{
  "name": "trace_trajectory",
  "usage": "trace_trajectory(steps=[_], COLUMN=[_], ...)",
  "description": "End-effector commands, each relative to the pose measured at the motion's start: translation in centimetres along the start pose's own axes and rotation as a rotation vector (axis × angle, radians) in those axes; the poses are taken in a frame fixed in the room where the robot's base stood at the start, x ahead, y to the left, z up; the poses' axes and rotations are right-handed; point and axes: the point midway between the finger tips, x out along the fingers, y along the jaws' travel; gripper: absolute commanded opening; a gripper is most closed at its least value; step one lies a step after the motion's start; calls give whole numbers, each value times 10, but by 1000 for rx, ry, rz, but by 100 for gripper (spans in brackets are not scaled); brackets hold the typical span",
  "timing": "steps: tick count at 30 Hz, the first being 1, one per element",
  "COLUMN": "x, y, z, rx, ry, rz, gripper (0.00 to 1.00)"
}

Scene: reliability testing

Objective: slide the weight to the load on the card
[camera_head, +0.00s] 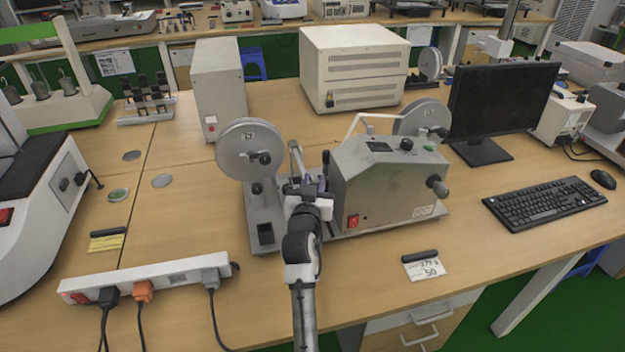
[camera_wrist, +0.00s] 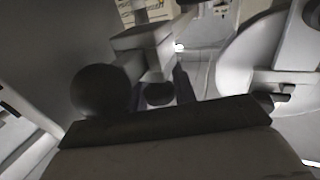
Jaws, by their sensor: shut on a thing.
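The grey machine (camera_head: 385,185) stands on the bench with a reel (camera_head: 249,150) on its left and another (camera_head: 422,118) behind. A thin pale lever (camera_head: 297,158) rises between the left reel and the housing. My gripper (camera_head: 305,188) is at the front of this lever, beside the housing's left side. It is shut on a small part there, apparently the weight, which the gripper mostly hides. In the wrist view a pale block (camera_wrist: 142,42) and a dark round knob (camera_wrist: 101,92) show close up. The card (camera_head: 426,268) lies at the front with handwriting that seems to include "50".
A power strip (camera_head: 150,281) with plugged cables lies at front left. A monitor (camera_head: 500,100) and keyboard (camera_head: 545,203) stand to the right. White boxes (camera_head: 353,68) stand behind the machine. The bench is clear around the card.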

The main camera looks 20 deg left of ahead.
Motion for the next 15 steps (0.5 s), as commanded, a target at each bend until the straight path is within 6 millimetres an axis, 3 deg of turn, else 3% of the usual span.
trace_trajectory(steps=[8,9,13,15], x=[-2,-2,-2,-2], y=[2,2,2,2], z=[-1,-1,-1,-1], rx=[-1,-1,-1,0], ry=[2,2,2,2], rz=[3,4,3,3], gripper=[0,28,45,47])
